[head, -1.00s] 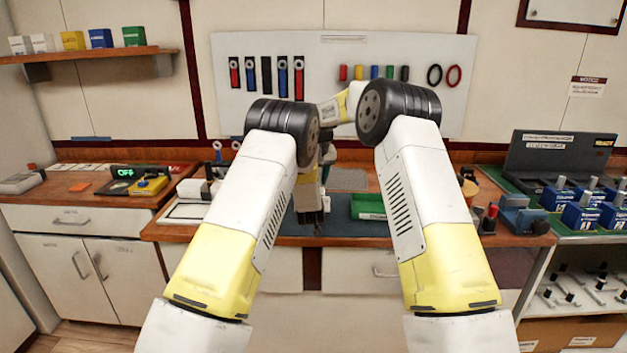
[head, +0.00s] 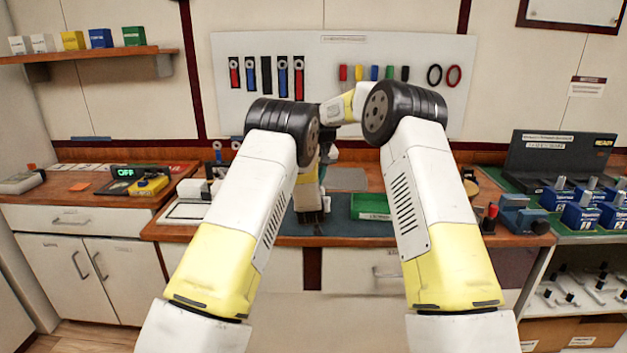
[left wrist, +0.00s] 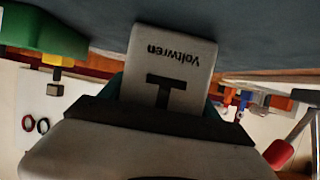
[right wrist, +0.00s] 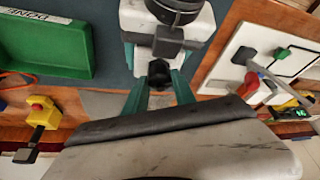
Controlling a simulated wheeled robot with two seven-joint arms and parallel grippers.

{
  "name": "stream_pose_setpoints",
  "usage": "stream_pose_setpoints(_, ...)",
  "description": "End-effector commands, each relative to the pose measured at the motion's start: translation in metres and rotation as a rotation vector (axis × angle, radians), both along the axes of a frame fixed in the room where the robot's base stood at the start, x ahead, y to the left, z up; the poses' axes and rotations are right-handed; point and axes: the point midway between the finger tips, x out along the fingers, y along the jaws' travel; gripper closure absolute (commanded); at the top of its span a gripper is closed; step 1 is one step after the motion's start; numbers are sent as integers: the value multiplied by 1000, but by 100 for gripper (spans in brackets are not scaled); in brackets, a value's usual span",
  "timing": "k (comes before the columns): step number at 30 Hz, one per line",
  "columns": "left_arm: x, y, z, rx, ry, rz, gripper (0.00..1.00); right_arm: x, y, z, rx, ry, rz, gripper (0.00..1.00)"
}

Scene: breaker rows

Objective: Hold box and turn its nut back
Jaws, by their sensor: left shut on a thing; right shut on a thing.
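A light grey box (left wrist: 172,62) with the word Voltwren and a dark T mark shows in the left wrist view. My left gripper is shut on it, with a teal finger at either side. In the right wrist view my right gripper (right wrist: 158,88) has its teal fingers closed around a small dark nut (right wrist: 158,72). A dark grey block (right wrist: 168,42) sits just beyond the nut. In the head view both hands meet over the mat, with my right gripper (head: 328,158) above my left; the box is hidden there. The nut's turn angle cannot be told.
A green tray (head: 371,213) lies on the dark mat just right of the hands; its DONE label shows in the right wrist view (right wrist: 45,45). A blue vise-like tool (head: 522,216) and several blue boxes (head: 580,212) stand at the right. A white panel (head: 188,211) lies at the left.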

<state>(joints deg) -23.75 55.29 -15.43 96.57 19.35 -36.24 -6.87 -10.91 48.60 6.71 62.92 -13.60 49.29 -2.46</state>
Motion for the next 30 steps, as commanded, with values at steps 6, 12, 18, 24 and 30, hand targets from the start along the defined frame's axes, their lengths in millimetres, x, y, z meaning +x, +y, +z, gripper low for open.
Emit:
stream_pose_setpoints(6, 1, 0, 1, 0, -3, 1, 95, 1, -2, 0, 1, 1, 164, 100)
stream_pose_setpoints(12, 1, 0, 1, 0, -3, 1, 95, 1, -3, -1, 1, 1, 319, 100)
stream_pose_setpoints(18, 1, 1, 1, 0, -3, 1, 95, 2, -3, -1, 2, 1, 443, 100)
stream_pose_setpoints(24, 1, 1, 1, 0, -3, 1, 95, 2, -3, 0, 1, 0, 522, 100)
stream_pose_setpoints(30, 1, 1, 1, 0, -3, 1, 95, 2, -3, 0, 1, 1, 555, 100)
